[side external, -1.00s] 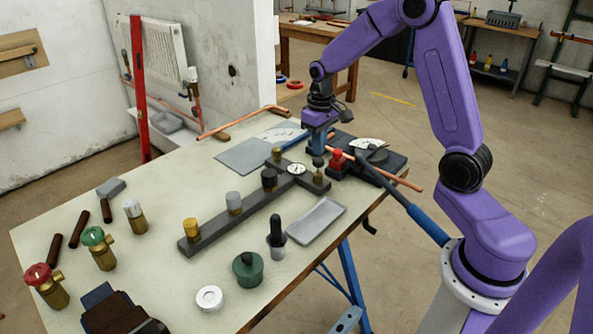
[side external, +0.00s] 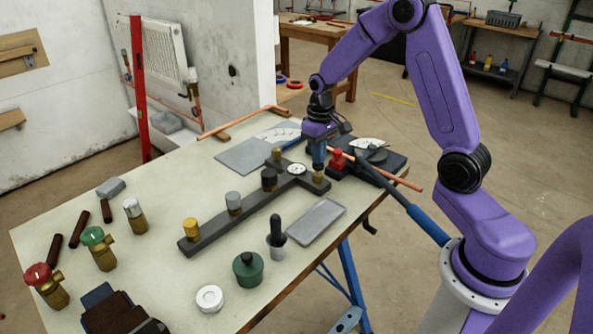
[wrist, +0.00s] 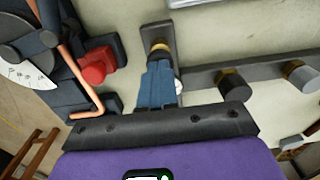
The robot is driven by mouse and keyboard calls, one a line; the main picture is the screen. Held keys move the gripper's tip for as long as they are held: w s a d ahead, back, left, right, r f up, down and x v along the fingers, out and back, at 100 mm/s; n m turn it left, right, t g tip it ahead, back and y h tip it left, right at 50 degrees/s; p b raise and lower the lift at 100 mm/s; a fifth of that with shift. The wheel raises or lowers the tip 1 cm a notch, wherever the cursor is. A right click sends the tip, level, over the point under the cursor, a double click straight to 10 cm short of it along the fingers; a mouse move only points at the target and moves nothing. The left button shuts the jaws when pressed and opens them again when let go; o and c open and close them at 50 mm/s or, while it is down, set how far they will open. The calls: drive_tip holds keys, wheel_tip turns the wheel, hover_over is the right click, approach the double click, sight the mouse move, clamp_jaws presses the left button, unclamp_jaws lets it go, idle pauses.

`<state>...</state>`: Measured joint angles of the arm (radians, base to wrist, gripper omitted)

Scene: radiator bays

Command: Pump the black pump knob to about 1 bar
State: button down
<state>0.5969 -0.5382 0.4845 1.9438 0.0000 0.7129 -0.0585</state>
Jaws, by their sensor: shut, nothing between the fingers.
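A dark bar on the table carries several knobs and a round white gauge (side external: 297,168). A black knob (side external: 269,179) on a brass collar stands left of the gauge; it also shows in the wrist view (wrist: 234,84). A brass post (side external: 318,177) stands at the bar's right end and shows in the wrist view (wrist: 160,46). My gripper (side external: 318,166) is shut and empty, pointing down right over this brass post. In the wrist view its blue fingers (wrist: 157,66) are together beside the post. Contact cannot be told. They partly hide the gauge, whose reading is too small.
Grey (side external: 233,203) and yellow (side external: 190,230) knobs stand on the bar. A red part (side external: 337,159), a dark block (side external: 385,165) and a copper pipe (side external: 402,181) lie right of my gripper. A grey tray (side external: 316,221) and green pot (side external: 248,270) are in front.

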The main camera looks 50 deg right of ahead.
drive_tip(key=shift+f, duration=0.35)
drive_tip(key=shift+r, duration=1.9)
drive_tip(key=s+d+r, duration=0.3)
drive_tip(key=s+r, duration=0.2)
drive_tip(key=s, duration=0.4)
